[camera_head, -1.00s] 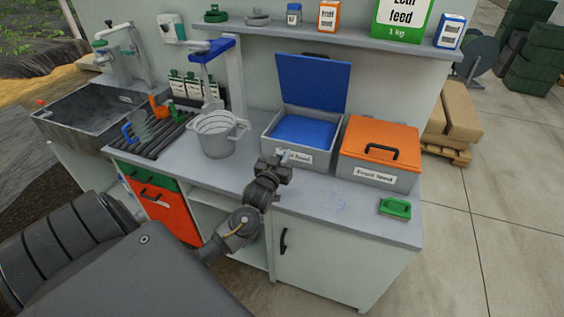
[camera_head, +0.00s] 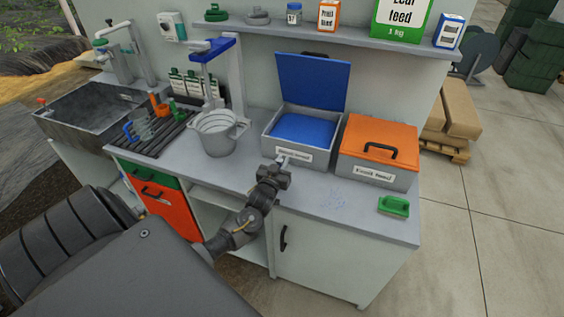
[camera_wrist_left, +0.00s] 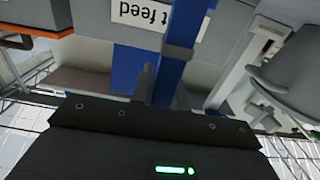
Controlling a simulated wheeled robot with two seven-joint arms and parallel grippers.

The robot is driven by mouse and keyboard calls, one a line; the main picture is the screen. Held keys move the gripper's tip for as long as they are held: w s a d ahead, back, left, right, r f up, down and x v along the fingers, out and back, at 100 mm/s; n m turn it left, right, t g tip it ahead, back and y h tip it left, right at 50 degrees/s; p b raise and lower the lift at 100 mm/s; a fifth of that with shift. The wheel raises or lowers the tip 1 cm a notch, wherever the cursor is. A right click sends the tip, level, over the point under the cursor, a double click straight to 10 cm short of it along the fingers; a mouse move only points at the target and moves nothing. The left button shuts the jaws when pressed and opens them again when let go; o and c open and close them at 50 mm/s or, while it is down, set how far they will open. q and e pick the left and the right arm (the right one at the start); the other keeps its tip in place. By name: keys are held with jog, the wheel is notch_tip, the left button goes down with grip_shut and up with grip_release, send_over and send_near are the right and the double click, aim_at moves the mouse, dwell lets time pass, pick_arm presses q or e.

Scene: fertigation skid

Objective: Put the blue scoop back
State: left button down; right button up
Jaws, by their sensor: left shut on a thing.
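My left gripper (camera_head: 281,162) is low over the counter, just in front of the grey bin (camera_head: 268,140) whose blue lid (camera_head: 311,82) stands open. In the left wrist view the gripper is shut on a long blue bar, which looks like the handle of the blue scoop (camera_wrist_left: 179,45); the scoop's far end runs out of the frame. In the head view the scoop is hidden or too small to make out. The open bin holds blue material (camera_head: 303,129). My right gripper is not in view.
A closed grey bin with an orange lid (camera_head: 378,135) stands right of the open one. A grey jug (camera_head: 217,141) and a slatted rack (camera_head: 160,142) with coloured-handled tools are to the left. A green brush (camera_head: 394,206) lies near the right end. Blue specks mark the counter.

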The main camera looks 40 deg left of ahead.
pick_arm(q)
jog(key=shift+f, duration=0.15)
jog(key=c, duration=1.4)
grip_release()
jog(key=shift+b+v, duration=1.05)
jog(key=shift+v, duration=4.95)
